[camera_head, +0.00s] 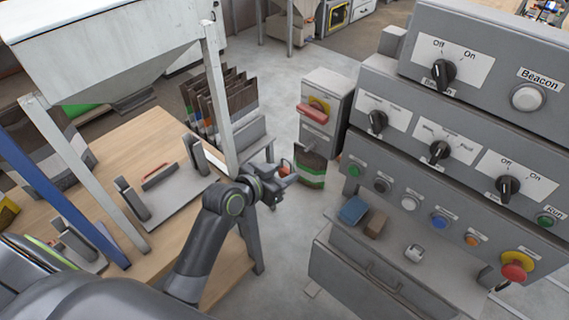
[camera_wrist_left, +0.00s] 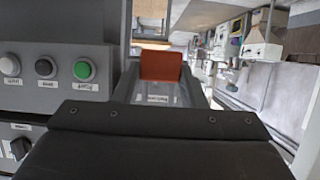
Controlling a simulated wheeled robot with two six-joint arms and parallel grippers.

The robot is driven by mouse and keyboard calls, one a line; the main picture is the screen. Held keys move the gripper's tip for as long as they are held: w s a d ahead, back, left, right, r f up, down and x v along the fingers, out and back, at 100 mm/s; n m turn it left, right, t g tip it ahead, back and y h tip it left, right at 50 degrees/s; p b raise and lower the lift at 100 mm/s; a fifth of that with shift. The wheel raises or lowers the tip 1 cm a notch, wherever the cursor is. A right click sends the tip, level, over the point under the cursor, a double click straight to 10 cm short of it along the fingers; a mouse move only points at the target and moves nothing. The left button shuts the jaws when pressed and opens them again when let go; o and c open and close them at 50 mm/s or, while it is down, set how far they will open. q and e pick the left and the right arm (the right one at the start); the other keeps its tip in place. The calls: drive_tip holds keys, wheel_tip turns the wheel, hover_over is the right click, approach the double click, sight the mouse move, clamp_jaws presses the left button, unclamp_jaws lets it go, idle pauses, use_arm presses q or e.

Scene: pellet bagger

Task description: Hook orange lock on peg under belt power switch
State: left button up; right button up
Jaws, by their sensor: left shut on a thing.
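My left gripper (camera_head: 277,180) is shut on the orange lock (camera_head: 285,167), a small orange piece mostly hidden by the fingers in the head view. The lock also shows as an orange-red block (camera_wrist_left: 160,67) ahead of the gripper in the left wrist view. A grey switch box (camera_head: 334,95) with a red handle on a yellow disc (camera_head: 316,109) stands behind and to the right of the gripper, apart from the lock. It appears to be the belt power switch. My right gripper is not in view.
A grey control console (camera_head: 440,160) with knobs and buttons fills the right side. A brown and green pellet bag (camera_head: 311,168) stands below the switch box. A wooden table (camera_head: 150,125) and white hopper legs are at left. Grey floor lies between table and console.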

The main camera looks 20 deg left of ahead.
use_arm(q)
drive_tip(key=shift+w+d, duration=0.2)
drive_tip(key=shift+d, duration=0.1)
drive_tip(key=shift+w+d, duration=0.1)
drive_tip(key=shift+w, duration=0.15)
drive_tip(key=shift+w+d+b, duration=0.1)
drive_tip(key=shift+w+b, duration=0.35)
drive_tip(key=shift+w, duration=0.05)
drive_tip(key=r+b+x, duration=0.1)
drive_tip(key=b+x, duration=0.2)
drive_tip(key=x, duration=0.3)
drive_tip(key=shift+w+d, duration=0.15)
drive_tip(key=shift+w, duration=0.35)
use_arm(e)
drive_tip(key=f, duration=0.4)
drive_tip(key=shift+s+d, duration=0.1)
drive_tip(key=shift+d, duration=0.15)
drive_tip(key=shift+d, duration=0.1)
